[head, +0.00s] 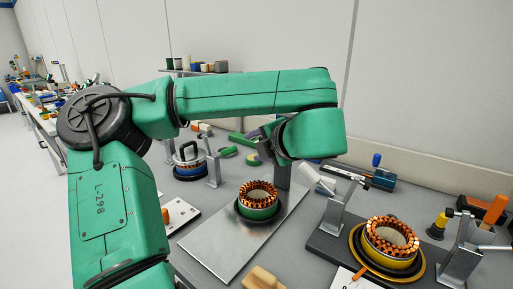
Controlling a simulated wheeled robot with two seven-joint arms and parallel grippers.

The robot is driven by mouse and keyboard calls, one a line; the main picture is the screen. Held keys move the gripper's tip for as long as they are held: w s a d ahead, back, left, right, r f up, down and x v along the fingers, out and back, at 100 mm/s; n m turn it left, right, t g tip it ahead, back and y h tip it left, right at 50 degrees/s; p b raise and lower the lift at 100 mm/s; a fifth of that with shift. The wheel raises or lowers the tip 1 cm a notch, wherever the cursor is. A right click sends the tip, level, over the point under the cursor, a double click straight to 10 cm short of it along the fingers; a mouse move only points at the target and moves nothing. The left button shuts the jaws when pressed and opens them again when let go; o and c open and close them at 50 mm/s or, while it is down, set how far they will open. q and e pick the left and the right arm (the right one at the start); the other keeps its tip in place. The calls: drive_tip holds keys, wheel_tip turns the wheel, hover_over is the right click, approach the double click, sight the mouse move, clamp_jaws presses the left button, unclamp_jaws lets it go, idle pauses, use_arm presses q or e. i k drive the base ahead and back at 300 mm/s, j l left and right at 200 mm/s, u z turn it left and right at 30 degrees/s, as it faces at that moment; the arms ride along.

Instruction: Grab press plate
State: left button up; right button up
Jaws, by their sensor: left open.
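A round piece with a black arched handle (188,152) sits at the back left of the bench, on a blue and dark ring; it looks like the press plate. My left arm reaches across from the left, above the bench. My left gripper (266,150) is at the arm's end, right of the handled piece and apart from it. It is open, and its fingers are small and partly hidden by the green wrist. I see nothing held in it. My right gripper is not in view.
A copper-wound stator (258,197) in a green ring stands on a bare metal plate (215,240). Another stator (391,238) sits in a yellow ring between grey posts at right. A grey post (212,168) stands beside the handled piece. A shelf with jars (205,68) is behind.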

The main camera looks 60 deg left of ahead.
sight(194, 155)
drive_tip(key=k, duration=1.5)
